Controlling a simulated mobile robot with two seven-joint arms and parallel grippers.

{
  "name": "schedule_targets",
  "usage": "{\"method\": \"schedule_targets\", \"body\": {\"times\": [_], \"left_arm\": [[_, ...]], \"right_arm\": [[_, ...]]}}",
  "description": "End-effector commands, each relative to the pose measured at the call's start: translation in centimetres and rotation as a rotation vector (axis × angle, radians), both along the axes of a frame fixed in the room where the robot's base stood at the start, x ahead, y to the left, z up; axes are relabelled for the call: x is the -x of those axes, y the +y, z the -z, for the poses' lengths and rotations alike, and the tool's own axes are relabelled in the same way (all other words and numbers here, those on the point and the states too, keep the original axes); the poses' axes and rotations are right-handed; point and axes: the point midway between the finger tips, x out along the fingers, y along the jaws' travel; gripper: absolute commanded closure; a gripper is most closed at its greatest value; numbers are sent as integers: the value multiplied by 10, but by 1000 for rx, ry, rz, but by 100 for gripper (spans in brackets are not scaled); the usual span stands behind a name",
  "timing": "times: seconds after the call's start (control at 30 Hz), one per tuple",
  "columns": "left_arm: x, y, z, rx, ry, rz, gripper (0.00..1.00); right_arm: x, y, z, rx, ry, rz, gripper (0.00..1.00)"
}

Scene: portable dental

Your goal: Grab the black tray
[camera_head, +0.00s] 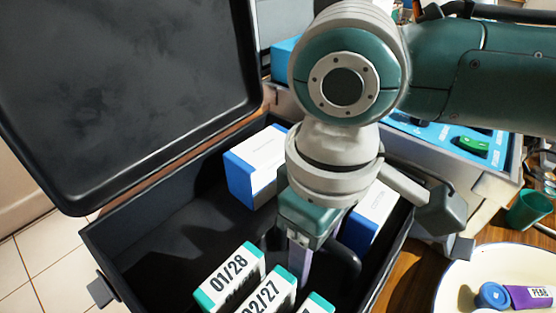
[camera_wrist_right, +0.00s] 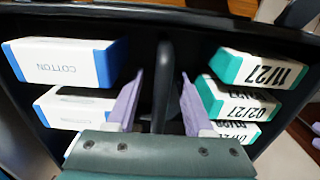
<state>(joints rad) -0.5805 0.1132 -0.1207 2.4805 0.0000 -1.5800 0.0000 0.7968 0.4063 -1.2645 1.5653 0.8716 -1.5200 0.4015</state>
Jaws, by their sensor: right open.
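The black tray shows as a dark upright handle or divider (camera_wrist_right: 166,62) in the right wrist view, between two rows of boxes. It appears to sit inside an open black case (camera_head: 100,240), and its edges are hard to tell from the case. My right gripper (camera_wrist_right: 161,82) is open, with one pale purple finger on each side of the handle. I cannot tell whether the fingers touch it. In the head view the gripper (camera_head: 300,262) points down into the case, and my arm hides much of the tray. My left gripper is not in view.
White-and-blue cotton boxes (camera_wrist_right: 65,62) and white-and-green dated boxes (camera_head: 230,280) stand close on either side of the handle. The raised case lid (camera_head: 130,80) rises at the left. A cream bowl (camera_head: 455,285) and green cup (camera_head: 528,210) are at the right.

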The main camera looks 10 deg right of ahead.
Motion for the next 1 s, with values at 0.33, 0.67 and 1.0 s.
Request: {"method": "schedule_targets", "body": {"times": [0.33,0.67,1.0], "left_arm": [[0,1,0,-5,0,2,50],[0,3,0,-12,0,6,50],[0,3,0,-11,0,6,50]], "right_arm": [[0,0,0,0,0,0,81],[0,0,-1,0,0,0,100],[0,0,-1,0,0,0,100]]}}
